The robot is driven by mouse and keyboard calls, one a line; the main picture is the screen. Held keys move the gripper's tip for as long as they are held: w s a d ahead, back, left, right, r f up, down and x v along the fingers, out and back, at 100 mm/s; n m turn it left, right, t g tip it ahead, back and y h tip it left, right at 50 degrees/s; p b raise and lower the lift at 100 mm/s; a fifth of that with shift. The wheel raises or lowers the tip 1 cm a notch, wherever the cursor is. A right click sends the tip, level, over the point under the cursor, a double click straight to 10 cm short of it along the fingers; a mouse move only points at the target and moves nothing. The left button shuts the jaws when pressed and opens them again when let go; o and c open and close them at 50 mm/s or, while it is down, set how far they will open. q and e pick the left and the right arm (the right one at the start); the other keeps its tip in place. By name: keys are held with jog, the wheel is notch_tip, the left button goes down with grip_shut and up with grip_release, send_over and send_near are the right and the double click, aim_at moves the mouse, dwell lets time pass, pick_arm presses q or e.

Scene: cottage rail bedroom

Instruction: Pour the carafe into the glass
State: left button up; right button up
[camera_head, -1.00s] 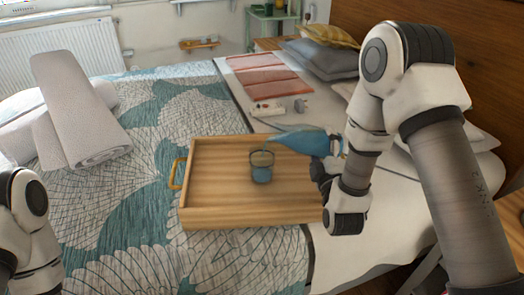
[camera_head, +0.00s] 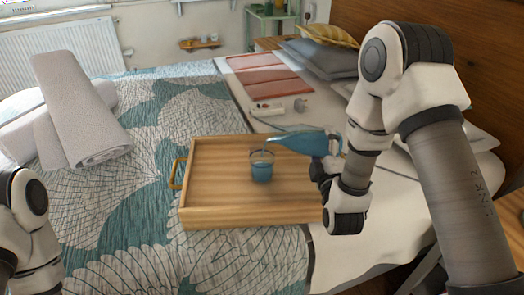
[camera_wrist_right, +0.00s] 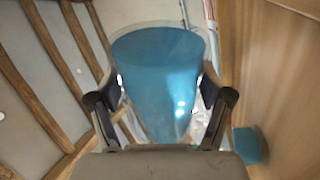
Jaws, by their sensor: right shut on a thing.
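The carafe (camera_head: 300,142) holds blue liquid and is tipped nearly onto its side, its mouth to the left, just above the glass. My right gripper (camera_head: 328,168) is shut on the carafe; in the right wrist view the carafe (camera_wrist_right: 160,75) sits between both fingers. The clear glass (camera_head: 262,166) stands upright on the wooden tray (camera_head: 215,205), with blue liquid in it. A thin stream seems to run from the carafe's mouth into the glass. A blue shape at the lower right of the wrist view seems to be the glass (camera_wrist_right: 249,146). My left gripper is out of view.
The tray, with a brass-coloured handle (camera_head: 177,173), lies on the patterned bed cover (camera_head: 125,215). Rolled towels (camera_head: 75,110) lie at the left. A white power strip (camera_head: 267,109) and pillows (camera_head: 318,60) are behind. The tray around the glass is clear.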

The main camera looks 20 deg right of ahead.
jog(key=shift+a+r+n+p, duration=0.2)
jog(key=shift+n+p, duration=0.1)
jog(key=shift+n, duration=0.2)
dwell(2.1)
jog(key=shift+f, duration=0.1)
